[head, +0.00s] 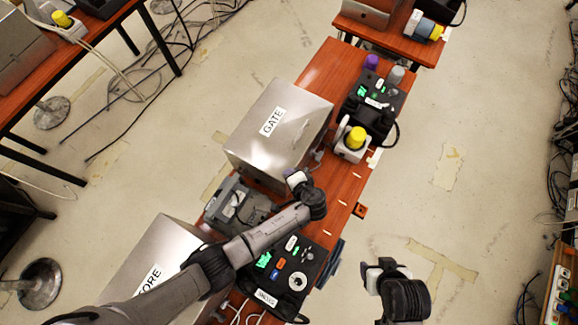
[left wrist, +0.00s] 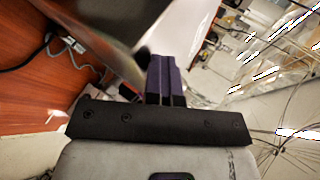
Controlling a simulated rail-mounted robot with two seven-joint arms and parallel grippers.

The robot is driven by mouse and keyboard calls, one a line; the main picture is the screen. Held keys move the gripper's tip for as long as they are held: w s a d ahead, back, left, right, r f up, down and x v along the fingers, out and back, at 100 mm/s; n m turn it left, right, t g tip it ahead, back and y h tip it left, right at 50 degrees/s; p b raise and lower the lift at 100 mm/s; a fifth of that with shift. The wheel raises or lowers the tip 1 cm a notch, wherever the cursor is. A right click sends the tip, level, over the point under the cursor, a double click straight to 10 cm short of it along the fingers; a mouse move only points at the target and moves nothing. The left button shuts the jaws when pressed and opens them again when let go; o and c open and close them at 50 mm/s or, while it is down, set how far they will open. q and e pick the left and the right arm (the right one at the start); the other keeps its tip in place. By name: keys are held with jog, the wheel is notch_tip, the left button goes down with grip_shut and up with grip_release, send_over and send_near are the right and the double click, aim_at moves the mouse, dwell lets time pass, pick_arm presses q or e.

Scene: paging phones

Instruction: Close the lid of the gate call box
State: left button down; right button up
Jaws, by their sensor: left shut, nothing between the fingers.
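The gate call box (head: 252,150) is a silver metal box with a white GATE label, on the wooden bench in the middle of the head view. Its labelled lid panel (head: 300,105) faces up toward the camera; its exact angle is hard to tell. My left gripper (head: 294,178) is at the box's near right edge, shut with nothing held. In the left wrist view its dark fingers (left wrist: 165,80) are together beside a grey metal panel (left wrist: 85,25); contact cannot be told. My right gripper (head: 379,268) is off the bench's right side, its fingers too small to read.
A second silver box (head: 155,265), its label partly hidden by my left arm, stands nearer. A black phone unit (head: 285,262) lies beside that arm.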

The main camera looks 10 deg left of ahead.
pick_arm(q)
notch_tip(320, 180, up, 4)
jog(key=p, duration=0.3)
jog(key=shift+s+r+p, duration=0.1)
jog(key=shift+s+p, duration=0.05)
jog(key=shift+p, duration=0.25)
jog(key=d+f+b+v, duration=0.1)
jog(key=b+v, duration=0.1)
jog(key=v, duration=0.7)
jog(key=shift+s+d+f, duration=0.25)
jog(key=shift+s+d, duration=0.05)
jog(key=shift+s, duration=0.1)
